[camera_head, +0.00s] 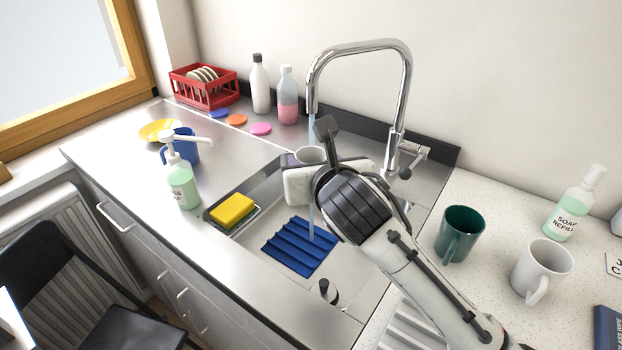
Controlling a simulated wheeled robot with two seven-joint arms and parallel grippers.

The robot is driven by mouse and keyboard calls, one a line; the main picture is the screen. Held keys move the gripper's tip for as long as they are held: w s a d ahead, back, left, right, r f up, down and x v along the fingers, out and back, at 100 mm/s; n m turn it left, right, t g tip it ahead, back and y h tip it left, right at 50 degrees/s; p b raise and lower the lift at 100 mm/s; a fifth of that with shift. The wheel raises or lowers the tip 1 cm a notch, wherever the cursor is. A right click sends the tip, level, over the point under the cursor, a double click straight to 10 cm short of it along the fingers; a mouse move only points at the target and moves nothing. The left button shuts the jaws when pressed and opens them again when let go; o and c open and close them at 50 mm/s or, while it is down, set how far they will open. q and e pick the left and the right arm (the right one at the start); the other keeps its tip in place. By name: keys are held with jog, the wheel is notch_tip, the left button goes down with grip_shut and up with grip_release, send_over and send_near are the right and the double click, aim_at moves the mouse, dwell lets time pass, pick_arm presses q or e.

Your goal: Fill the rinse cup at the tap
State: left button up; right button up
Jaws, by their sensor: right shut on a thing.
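My right gripper (322,158) reaches over the sink (262,187) from the lower right, shut on a pale grey cup. The rinse cup (304,156) shows mostly as a rim and upper wall, under the spout; my gripper hides the rest. The chrome tap (402,95) arches over the sink and water (312,128) runs from its spout. The stream comes down at the cup and also shows below it, reaching the blue ribbed mat (290,250). I cannot tell how full the cup is. My left gripper is not in view.
A yellow sponge (232,209) sits at the sink's left side. A soap pump bottle (182,183) and blue mug (187,146) stand on the left counter. A green mug (459,235) and white mug (541,270) stand right of my arm. The steel counter's front left is clear.

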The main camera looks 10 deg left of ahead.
jog(key=w+a, duration=0.1)
jog(key=w, duration=0.5)
jog(key=shift+w+a, duration=0.2)
jog(key=shift+w, duration=0.1)
jog(key=shift+s, duration=0.1)
dwell(3.8)
jog(key=s+d, duration=0.2)
jog(key=s, duration=0.9)
jog(key=shift+s+d, duration=0.25)
